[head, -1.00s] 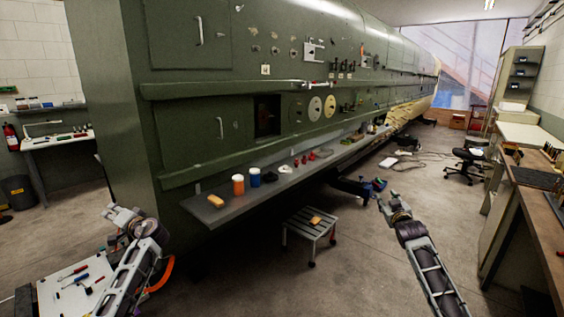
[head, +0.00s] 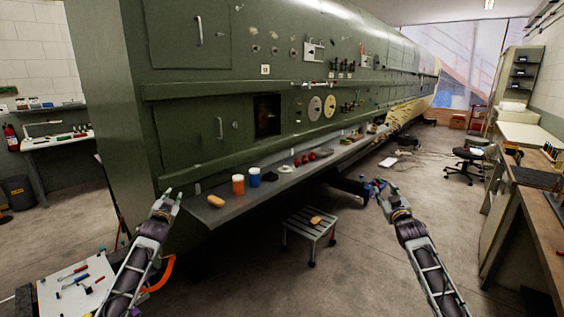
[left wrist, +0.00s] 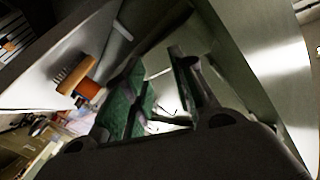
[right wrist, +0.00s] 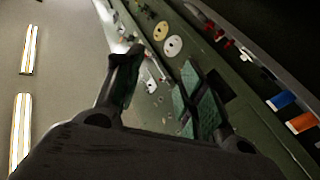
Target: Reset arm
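My left gripper (head: 169,197) is raised in front of the left end of the grey shelf (head: 235,200) on the green fuselage. In the left wrist view its green-padded fingers (left wrist: 168,88) stand apart with nothing between them. My right gripper (head: 376,188) is held out low over the floor, to the right of the shelf. In the right wrist view its fingers (right wrist: 160,85) are apart and empty. Both forearms reach forward in the head view.
The shelf carries a yellow-orange item (head: 215,201), an orange jar (head: 238,185), a blue jar (head: 255,177) and several small parts. A step stool (head: 308,230) stands below. A tool cart (head: 75,285) is at lower left. Open floor lies right of the stool.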

